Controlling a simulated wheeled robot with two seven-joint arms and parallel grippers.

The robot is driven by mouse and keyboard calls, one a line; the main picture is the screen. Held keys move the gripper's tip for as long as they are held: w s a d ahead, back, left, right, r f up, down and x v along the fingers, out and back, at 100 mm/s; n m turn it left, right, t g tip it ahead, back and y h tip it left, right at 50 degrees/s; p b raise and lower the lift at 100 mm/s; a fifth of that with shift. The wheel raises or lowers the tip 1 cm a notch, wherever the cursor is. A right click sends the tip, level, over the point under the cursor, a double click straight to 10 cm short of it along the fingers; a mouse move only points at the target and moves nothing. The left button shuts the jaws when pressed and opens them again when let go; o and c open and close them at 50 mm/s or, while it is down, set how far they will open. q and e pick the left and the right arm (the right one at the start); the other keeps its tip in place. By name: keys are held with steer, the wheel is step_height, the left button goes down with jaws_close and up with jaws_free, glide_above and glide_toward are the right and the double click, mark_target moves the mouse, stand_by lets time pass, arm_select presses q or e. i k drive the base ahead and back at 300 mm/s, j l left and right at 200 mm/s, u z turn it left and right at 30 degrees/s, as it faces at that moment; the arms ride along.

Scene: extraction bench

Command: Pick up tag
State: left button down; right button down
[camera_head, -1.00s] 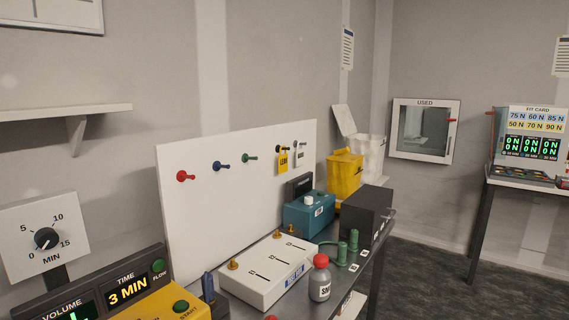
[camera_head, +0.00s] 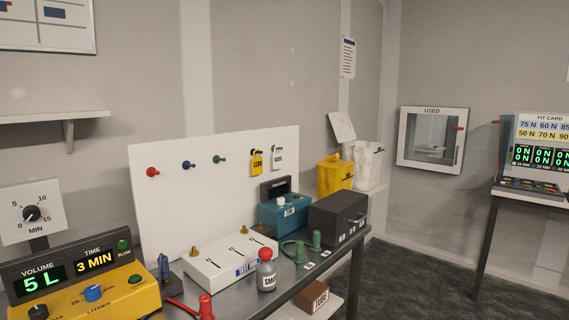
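A yellow tag (camera_head: 257,161) with dark lettering that looks like LEAK hangs from a peg on the white board. A white tag (camera_head: 278,158) hangs from a peg just to its right; its lettering is too small to read. Neither of my grippers shows in the head view, and nothing touches the tags.
The white board (camera_head: 160,215) also has red (camera_head: 153,172), blue and green knobs. Below it the bench holds a yellow control box (camera_head: 90,295), a white block (camera_head: 228,262), a grey bottle (camera_head: 266,272), a teal box (camera_head: 283,213) and a dark box (camera_head: 338,214).

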mark_target(257, 162)
steer(key=l, duration=0.2)
steer(key=i+l+u, duration=0.15)
steer(key=i+l, duration=0.15)
steer(key=i+l+u, duration=0.2)
steer(key=i+l, duration=0.15)
steer(key=i+l+u, duration=0.15)
steer(key=i+l, duration=0.25)
steer(key=i+l+u, duration=0.15)
steer(key=i+l, duration=0.25)
steer(key=i+l+u, duration=0.2)
steer(key=l, duration=0.35)
steer(key=i+l+u, duration=0.15)
steer(key=i+l, duration=0.2)
steer(key=l, duration=0.15)
